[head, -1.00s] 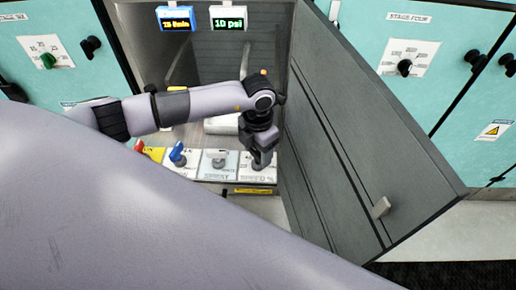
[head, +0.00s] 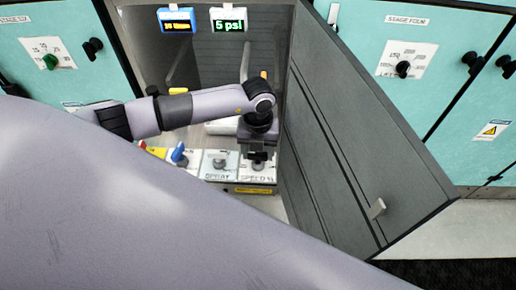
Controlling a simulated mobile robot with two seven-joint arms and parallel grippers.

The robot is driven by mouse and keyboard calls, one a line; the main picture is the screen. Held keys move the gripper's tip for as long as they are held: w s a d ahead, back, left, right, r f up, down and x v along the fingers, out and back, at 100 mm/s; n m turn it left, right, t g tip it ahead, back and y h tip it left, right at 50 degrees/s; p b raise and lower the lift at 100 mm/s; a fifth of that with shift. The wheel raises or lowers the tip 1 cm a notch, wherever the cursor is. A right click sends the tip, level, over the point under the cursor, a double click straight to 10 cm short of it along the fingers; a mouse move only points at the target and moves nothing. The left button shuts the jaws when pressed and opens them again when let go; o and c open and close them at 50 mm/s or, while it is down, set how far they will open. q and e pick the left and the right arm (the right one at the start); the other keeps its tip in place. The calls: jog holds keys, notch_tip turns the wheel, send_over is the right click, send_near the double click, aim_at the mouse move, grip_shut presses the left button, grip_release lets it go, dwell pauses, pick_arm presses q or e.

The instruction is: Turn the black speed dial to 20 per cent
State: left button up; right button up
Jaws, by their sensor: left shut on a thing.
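The speed panel (head: 256,179) is the white plate at the right end of the row of controls inside the open cabinet. My left gripper (head: 258,161) points down over this plate and is shut on the black speed dial. The dial is hidden by the fingers, so its pointer and setting cannot be read. The grey spray knob (head: 219,163) is on the plate just left of it. My right gripper is not in view.
The open grey door (head: 350,140) stands close to the right of my left gripper. A blue knob (head: 179,153) is farther left in the row. Two displays hang above, one reading 5 psi (head: 228,22). A large link of mine covers the lower left.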

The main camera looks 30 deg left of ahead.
aim_at(258, 153)
pick_arm(q)
jog(key=shift+n, duration=0.3)
jog(key=o, duration=1.1)
jog(key=shift+c, duration=0.2)
jog(key=shift+r, duration=3.6)
